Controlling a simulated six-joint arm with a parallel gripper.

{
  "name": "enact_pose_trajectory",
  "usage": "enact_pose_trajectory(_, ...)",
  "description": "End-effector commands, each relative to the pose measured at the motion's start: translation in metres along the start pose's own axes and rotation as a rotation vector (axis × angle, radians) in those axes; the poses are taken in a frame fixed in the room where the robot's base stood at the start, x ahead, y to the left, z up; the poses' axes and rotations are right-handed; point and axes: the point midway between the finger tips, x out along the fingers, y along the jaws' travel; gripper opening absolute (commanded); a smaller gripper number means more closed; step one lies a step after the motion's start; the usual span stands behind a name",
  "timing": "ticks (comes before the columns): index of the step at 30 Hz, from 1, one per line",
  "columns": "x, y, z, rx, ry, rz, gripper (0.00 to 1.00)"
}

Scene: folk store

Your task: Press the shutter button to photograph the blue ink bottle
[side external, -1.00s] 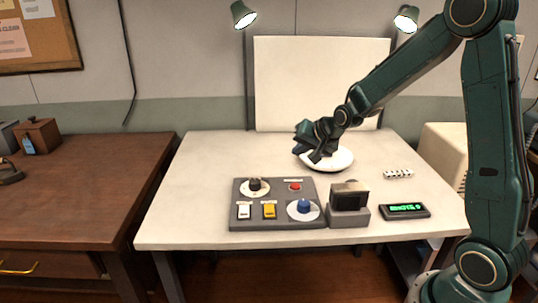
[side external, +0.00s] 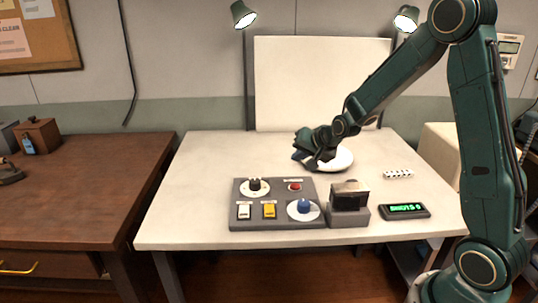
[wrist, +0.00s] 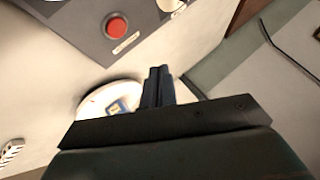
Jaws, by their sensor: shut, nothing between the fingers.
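A red button (side external: 295,187) with a label beside it sits at the upper right of the grey control panel (side external: 236,212); it also shows large in the wrist view (wrist: 117,26). My gripper (side external: 308,157) is shut and empty, behind the panel and in front of or over the left part of a round white platform (side external: 344,158). In the wrist view my closed fingers (wrist: 158,72) show beside the platform (wrist: 92,103). A small blue item with a pale label (wrist: 121,106), possibly the ink bottle, is on it, partly hidden by my gripper. In the side view my gripper hides it.
The panel also holds a black knob (side external: 255,184), a white switch (side external: 244,212), a yellow switch (side external: 269,211) and a blue knob (side external: 304,205). A dark boxy device (side external: 349,197) and a green-lit display (side external: 404,211) stand to its right. The table's left side is clear.

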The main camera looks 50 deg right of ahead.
Motion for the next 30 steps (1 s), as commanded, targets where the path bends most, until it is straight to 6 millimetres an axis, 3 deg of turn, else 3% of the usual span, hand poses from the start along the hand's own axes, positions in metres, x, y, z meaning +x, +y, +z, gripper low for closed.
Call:
enact_pose_trajectory(18,0.042,0.031,0.031,0.0,-0.001,0.001,0.0)
enact_pose_trajectory(30,0.05,0.037,0.037,0.0,0.0,0.0,0.0)
